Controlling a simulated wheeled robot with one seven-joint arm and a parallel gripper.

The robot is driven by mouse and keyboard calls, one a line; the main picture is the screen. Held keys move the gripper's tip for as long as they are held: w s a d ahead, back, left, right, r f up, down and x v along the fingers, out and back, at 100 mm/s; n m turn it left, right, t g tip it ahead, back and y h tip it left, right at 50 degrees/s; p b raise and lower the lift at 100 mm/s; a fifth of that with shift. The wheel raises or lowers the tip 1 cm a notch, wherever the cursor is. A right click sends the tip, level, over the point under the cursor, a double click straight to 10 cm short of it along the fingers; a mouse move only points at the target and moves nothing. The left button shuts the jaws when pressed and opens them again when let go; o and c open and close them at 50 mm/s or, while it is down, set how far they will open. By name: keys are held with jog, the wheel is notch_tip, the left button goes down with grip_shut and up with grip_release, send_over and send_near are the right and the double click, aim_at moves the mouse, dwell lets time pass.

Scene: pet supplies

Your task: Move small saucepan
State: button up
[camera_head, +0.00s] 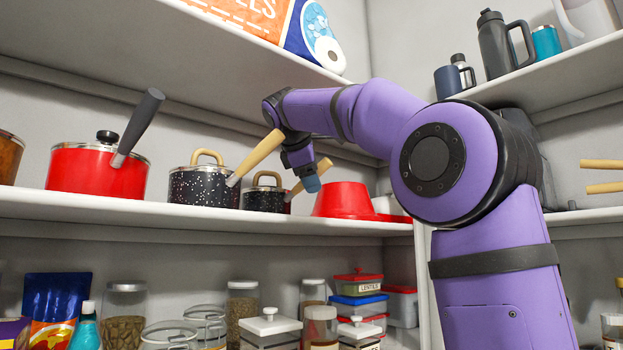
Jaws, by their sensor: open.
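A small black speckled saucepan (264,199) with a tan lid handle and a light wooden handle stands on the middle shelf. A larger black speckled saucepan (203,187) of the same style stands just left of it, its wooden handle pointing up and right. My gripper (312,184) hangs down just right of the small saucepan, by the end of its wooden handle. It is open, and whether a finger touches the handle cannot be told. My purple arm comes in from the right.
A red saucepan (98,169) with a dark grey handle stands at left. A red upturned bowl-like item (343,199) stands right of the small saucepan. The upper shelf (230,51) overhangs. Jars and containers crowd the shelf below.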

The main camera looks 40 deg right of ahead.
jog(key=v, duration=1)
jog(key=shift+a+r, duration=0.2)
jog(key=shift+a, duration=0.1)
jog(key=shift+s, duration=0.25)
